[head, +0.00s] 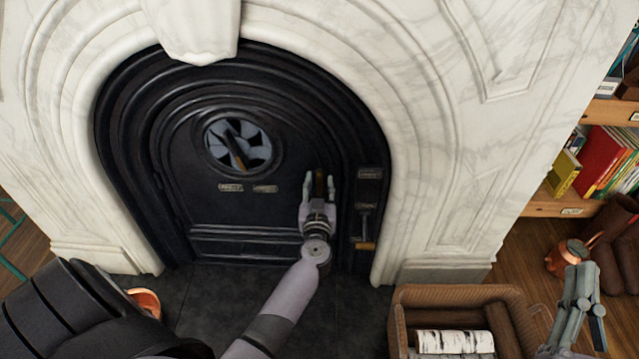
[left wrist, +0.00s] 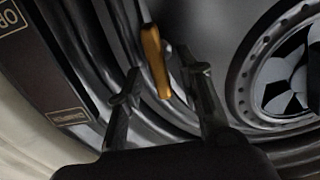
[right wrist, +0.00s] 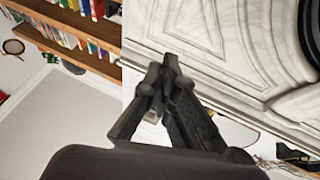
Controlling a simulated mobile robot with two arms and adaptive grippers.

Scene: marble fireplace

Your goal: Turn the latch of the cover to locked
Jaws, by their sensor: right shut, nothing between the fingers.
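The black arched cover (head: 215,205) closes the fireplace opening. Its latch has a brass-coloured handle (head: 319,182) near the cover's right edge, which also shows in the left wrist view (left wrist: 156,62). My left gripper (head: 319,186) is open, with one finger on each side of this handle. In the left wrist view the fingers (left wrist: 163,85) stand apart with the handle's tip between them; I cannot tell whether they touch it. The latch's base is mostly hidden. My right gripper (head: 578,272) is shut and empty at the right, away from the cover; its fingertips (right wrist: 162,72) meet.
A round vent (head: 238,145) with a brass-tipped lever sits left of the latch. A damper panel with a wood-tipped lever (head: 364,244) is just right of my left gripper. White marble (head: 440,190) surrounds the cover. A log basket (head: 460,295) stands at front right, bookshelves (head: 570,205) beyond.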

